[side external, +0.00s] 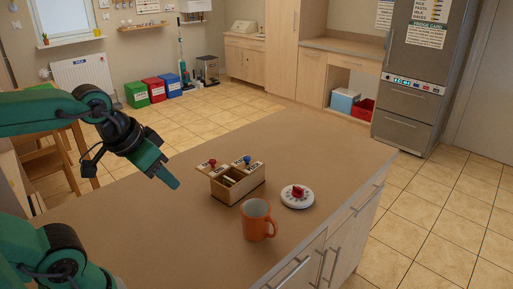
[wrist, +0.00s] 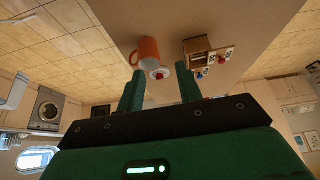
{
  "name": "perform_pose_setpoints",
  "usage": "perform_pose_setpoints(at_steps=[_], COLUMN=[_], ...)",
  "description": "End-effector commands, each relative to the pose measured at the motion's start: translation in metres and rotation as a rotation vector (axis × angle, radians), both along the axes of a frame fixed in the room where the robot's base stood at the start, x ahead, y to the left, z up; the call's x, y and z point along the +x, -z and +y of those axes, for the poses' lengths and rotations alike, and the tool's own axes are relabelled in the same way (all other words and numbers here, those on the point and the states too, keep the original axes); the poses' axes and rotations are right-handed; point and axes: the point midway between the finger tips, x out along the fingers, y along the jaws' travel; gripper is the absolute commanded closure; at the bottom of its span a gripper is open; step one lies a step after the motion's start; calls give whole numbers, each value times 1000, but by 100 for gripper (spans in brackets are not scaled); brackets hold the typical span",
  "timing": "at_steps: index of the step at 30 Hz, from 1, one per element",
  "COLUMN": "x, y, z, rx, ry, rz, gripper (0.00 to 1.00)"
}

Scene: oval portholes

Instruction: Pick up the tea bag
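I cannot make out a tea bag for certain. A wooden box (side external: 243,190) with compartments stands on the counter, with something pale inside, too small to tell. It has one lid with a red knob (side external: 212,162) and one with a blue knob (side external: 247,159). The box (wrist: 196,44) also shows in the wrist view, right of centre. An orange mug (side external: 256,222) stands upright in front of the box. My gripper (side external: 174,184) is above the counter, left of the box and apart from it. In the wrist view my gripper's fingers (wrist: 160,68) are spread with nothing between them.
A round white dial with a red knob (side external: 298,195) lies on the counter right of the box. The counter (side external: 310,150) is clear behind the box and to its left. The counter's front edge runs close past the mug and dial.

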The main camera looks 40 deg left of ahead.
Motion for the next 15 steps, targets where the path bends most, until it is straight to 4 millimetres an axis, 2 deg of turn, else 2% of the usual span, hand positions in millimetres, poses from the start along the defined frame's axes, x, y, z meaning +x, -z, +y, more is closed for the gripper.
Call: perform_pose_setpoints(at_steps=[8, 15], x=[30, 70], y=[-7, -9], z=[7, 18], rx=[-67, -145], ry=[-163, -374], rz=[56, 119], gripper=[65, 65])
